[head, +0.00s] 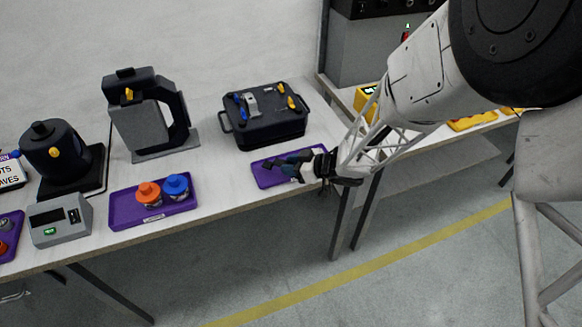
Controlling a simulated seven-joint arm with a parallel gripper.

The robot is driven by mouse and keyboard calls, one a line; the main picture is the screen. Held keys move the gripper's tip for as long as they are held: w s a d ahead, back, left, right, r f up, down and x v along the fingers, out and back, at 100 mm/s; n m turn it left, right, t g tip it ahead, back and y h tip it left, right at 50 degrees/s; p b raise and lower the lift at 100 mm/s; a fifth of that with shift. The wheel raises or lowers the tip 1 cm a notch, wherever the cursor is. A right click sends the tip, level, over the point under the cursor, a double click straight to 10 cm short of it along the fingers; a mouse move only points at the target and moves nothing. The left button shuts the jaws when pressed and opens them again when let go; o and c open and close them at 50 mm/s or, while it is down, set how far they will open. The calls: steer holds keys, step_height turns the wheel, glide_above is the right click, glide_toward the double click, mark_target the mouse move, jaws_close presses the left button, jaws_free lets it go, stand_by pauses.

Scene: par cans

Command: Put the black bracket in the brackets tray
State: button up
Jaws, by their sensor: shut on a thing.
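My gripper (301,166) reaches in from the right, low over a purple tray (265,181) at the right front of the bench. It is shut on a small dark piece, which looks like the black bracket (281,163). The piece shows at the gripper's tip, above the tray in the picture. I cannot tell whether it touches the tray floor. The gripper and the piece hide part of the tray, and no label on it can be read.
A black case (270,128) with small tools on top stands behind the tray. A purple tray (125,210) with an orange and a blue round part lies to the left. Dark machines (150,110) and a grey box (62,222) stand further left. Bare bench (225,175) lies between the trays.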

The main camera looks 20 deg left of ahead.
steer(key=shift+f, duration=0.5)
steer(key=o, duration=1)
steer(key=shift+f, duration=0.1)
steer(key=shift+v, duration=6.05)
